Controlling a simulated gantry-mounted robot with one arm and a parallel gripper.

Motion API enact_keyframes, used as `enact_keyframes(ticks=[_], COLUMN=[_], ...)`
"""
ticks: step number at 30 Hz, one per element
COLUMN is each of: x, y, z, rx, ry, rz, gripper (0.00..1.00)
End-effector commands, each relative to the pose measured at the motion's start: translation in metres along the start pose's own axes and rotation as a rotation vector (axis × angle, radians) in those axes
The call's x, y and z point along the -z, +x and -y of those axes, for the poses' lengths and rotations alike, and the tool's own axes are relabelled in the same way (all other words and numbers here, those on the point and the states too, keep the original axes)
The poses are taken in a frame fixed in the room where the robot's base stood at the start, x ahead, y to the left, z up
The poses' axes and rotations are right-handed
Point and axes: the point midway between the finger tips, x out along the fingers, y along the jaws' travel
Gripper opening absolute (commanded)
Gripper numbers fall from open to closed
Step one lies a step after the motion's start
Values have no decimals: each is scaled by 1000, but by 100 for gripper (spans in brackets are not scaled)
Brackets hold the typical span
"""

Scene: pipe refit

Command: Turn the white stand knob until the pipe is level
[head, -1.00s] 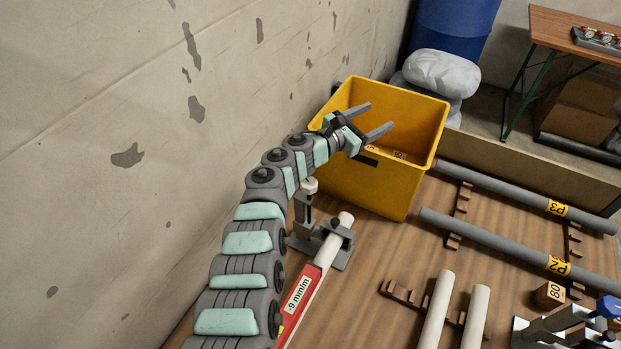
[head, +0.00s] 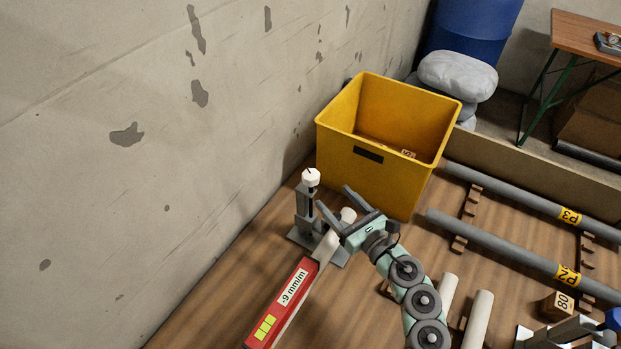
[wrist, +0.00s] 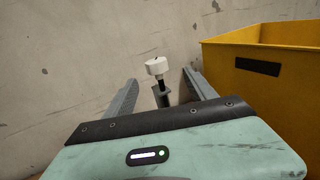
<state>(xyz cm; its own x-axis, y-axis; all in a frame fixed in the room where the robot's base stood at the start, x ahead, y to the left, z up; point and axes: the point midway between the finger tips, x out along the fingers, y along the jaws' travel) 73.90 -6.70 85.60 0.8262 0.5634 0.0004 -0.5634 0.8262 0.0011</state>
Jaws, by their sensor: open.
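The white stand knob (head: 311,177) sits on top of a grey pipe stand (head: 304,212) near the wall. In the wrist view the knob (wrist: 157,66) is ahead of my gripper, between the lines of the two fingers and apart from them. My gripper (head: 332,204) is open and empty, to the right of the stand. The light pipe (head: 334,238) runs from the stand toward the lower left, partly hidden by my gripper. A red level (head: 282,305) on the pipe reads -9 mm/m.
A yellow bin (head: 372,165) stands just behind and right of the stand; it also fills the right of the wrist view (wrist: 262,95). Grey pipes marked P3 (head: 520,200) and P2 (head: 510,250) lie at the right. The wall (head: 150,150) is close on the left.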

Motion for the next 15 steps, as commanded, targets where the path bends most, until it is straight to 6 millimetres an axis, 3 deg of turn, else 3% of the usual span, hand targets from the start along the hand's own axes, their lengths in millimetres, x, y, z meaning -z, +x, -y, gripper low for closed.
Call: enact_keyframes(ticks=[5,15], x=[1,2], y=[8,71], z=[-9,-8], rx=[-24,-18], ry=[-1,1], rz=[0,1], gripper=[65,65])
